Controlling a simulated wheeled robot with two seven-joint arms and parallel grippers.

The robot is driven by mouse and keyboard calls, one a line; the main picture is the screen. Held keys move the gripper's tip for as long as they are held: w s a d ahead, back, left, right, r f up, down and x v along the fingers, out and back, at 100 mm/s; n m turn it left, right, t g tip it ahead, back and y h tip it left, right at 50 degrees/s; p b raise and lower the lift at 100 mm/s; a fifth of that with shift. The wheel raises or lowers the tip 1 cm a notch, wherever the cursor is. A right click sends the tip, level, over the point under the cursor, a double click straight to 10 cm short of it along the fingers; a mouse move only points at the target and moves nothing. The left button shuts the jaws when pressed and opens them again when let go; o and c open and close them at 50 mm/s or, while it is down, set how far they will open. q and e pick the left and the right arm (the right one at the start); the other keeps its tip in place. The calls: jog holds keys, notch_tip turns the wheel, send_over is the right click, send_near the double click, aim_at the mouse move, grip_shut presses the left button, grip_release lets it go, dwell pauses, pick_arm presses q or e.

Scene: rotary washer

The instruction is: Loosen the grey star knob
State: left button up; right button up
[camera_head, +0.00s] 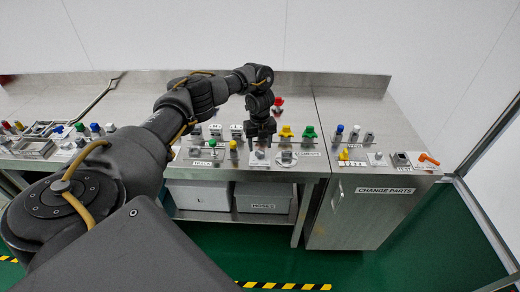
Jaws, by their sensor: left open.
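My left arm comes in from the left and reaches over the metal bench. My left gripper (260,142) points down over the bench's front part, jaws open. A small grey knob (260,155) shows just below and in front of the fingertips; its star shape is too small to make out, and I cannot tell whether the fingers touch it. A yellow star-like knob (286,132) and a green one (309,132) stand just right of the gripper. My right gripper is not in view.
A light round fitting (285,157) sits right of the grey knob. A green knob (212,142) and a yellow knob (233,145) stand left of it. A red part (278,102) lies behind. The "CHANGE PARTS" cabinet (350,215) holds more fittings at right.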

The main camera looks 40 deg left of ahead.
aim_at(260, 152)
pick_arm(q)
notch_tip(260, 152, up, 8)
jog(key=p, duration=0.1)
jog(key=shift+p, duration=0.3)
dwell(0.3)
